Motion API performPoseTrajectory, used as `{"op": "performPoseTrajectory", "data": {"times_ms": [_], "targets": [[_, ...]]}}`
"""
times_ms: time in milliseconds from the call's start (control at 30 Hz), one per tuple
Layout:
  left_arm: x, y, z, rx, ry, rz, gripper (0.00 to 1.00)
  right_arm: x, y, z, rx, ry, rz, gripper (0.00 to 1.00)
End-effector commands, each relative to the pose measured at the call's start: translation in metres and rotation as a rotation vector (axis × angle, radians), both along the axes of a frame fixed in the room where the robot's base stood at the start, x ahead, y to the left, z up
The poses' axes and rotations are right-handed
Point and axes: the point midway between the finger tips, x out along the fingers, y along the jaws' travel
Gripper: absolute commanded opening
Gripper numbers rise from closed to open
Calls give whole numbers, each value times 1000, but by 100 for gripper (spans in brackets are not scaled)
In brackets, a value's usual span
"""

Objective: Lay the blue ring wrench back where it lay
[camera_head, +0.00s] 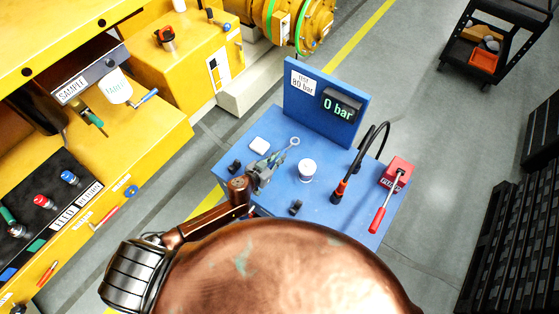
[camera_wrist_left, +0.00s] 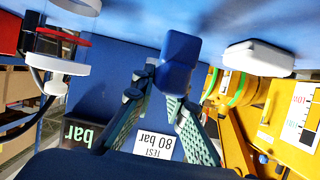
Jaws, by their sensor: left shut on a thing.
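My left gripper (camera_head: 280,157) is over the blue bench (camera_head: 228,158), shut on the blue ring wrench. The wrench's ring end (camera_head: 294,141) sticks out past the fingertips toward the back panel in the head view. In the left wrist view the blue handle (camera_wrist_left: 180,60) shows end-on between the finger pads of the left gripper (camera_wrist_left: 165,85). Whether the wrench touches the bench top cannot be told. The place where it lay is not marked clearly. My right gripper is not in view.
Small black blocks (camera_head: 295,207), a black hose (camera_head: 364,150) and a red hand pump (camera_head: 397,174) share the bench. The panel display (camera_head: 342,105) reads 0 bar.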

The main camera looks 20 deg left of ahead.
Motion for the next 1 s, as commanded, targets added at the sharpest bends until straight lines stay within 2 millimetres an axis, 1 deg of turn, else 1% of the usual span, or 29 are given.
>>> {"op": "performPoseTrajectory", "data": {"times_ms": [167,300,367,433,633,767,800,1000], "targets": [[10,-1,-11,0,-1,1,0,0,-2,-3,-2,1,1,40],[9,-1,-33,-2,3,1,0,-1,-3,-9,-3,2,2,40],[9,-1,-38,-1,0,2,0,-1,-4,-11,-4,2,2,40],[9,-1,-41,-2,1,1,0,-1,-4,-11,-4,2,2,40],[9,-1,-40,-1,-1,0,0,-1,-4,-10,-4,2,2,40],[9,-1,-43,-2,0,1,0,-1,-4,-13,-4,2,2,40],[8,-1,-44,-2,1,1,14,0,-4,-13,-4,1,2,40],[8,-1,-43,-1,0,0,28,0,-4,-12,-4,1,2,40]]}}
